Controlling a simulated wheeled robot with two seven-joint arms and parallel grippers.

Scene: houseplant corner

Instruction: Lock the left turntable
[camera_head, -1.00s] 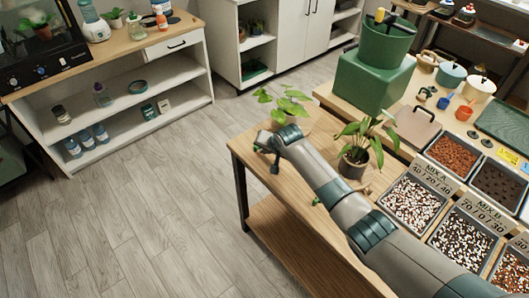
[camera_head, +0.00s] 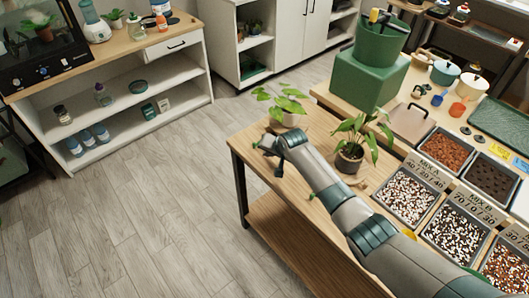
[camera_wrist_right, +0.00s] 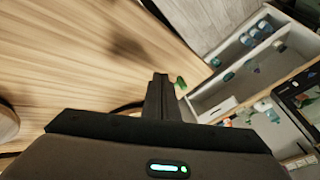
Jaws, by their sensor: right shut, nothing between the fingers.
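The left plant (camera_head: 284,101), with light green leaves in a pale pot (camera_head: 292,119), stands at the far end of the wooden table; my right arm hides most of the turntable under it. The right plant (camera_head: 354,140), in a grey pot, stands on a wooden disc closer in. My right gripper (camera_head: 278,170) is shut and empty, low by the table's front edge, in front of the left pot. Its closed fingers (camera_wrist_right: 160,95) show in the wrist view, with a small green piece (camera_wrist_right: 181,82) just beyond them near the edge. My left gripper is not in view.
A green bin (camera_head: 382,45) stands on a green block behind the plants. Trays of mix (camera_head: 408,197) line the right side. A white shelf unit (camera_head: 120,95) stands at left. The floor between is clear.

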